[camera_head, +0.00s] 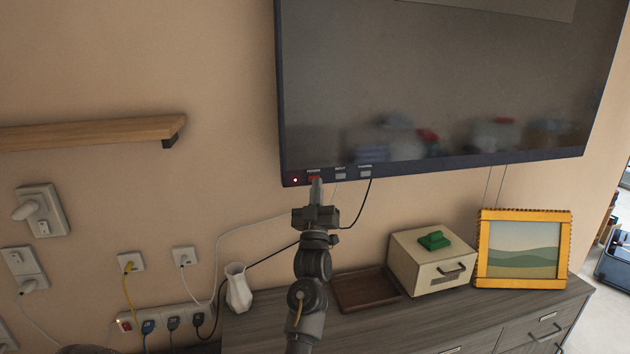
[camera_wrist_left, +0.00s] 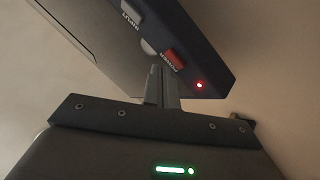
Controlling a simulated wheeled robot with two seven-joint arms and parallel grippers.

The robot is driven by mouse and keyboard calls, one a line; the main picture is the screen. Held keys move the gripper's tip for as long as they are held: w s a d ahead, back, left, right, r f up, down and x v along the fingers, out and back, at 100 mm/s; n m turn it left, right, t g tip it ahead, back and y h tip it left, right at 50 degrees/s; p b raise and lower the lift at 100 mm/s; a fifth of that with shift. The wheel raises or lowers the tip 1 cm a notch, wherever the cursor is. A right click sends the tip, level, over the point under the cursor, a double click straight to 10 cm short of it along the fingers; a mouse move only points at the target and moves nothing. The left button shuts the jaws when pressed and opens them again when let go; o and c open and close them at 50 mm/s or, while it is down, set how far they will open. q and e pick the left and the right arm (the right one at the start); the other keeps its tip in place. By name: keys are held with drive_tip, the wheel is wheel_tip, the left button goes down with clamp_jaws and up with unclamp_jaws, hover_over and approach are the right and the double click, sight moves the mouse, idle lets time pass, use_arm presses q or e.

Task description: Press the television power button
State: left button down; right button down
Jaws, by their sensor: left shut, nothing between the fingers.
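The television (camera_head: 440,90) hangs on the wall with a dark screen; its lower edge also shows in the left wrist view (camera_wrist_left: 200,40). The red power button (camera_head: 314,178) is on the lower left bezel, and it shows in the left wrist view (camera_wrist_left: 174,59) beside a lit red light (camera_wrist_left: 199,85). My left gripper (camera_head: 317,185) is shut and empty, with its fingertips just below the power button. In the left wrist view the fingertips (camera_wrist_left: 162,72) are close to the button; I cannot tell whether they touch it. My right gripper is not in view.
A wooden dresser (camera_head: 420,325) below holds a white vase (camera_head: 238,287), a brown tray (camera_head: 366,290), a cream box (camera_head: 432,262) and a yellow picture frame (camera_head: 523,249). A wooden shelf (camera_head: 90,133) and outlets are at the left. Cables hang behind my arm.

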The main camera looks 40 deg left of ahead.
use_arm(q)
drive_tip(key=shift+a, duration=0.1)
idle(0.5)
drive_tip(key=shift+w+a, duration=0.3)
drive_tip(key=shift+a, duration=0.1)
idle(0.4)
drive_tip(key=shift+s+d, duration=0.3)
drive_tip(key=shift+d, duration=0.2)
drive_tip(key=shift+s+d+p, duration=0.3)
drive_tip(key=shift+s+d, duration=0.25)
drive_tip(key=shift+d, duration=0.25)
drive_tip(key=shift+s+d+p, duration=0.3)
drive_tip(key=shift+s+d, duration=0.3)
drive_tip(key=shift+d, duration=0.25)
drive_tip(key=shift+s+d+p, duration=0.3)
drive_tip(key=shift+s+d, duration=0.25)
drive_tip(key=shift+d, duration=0.25)
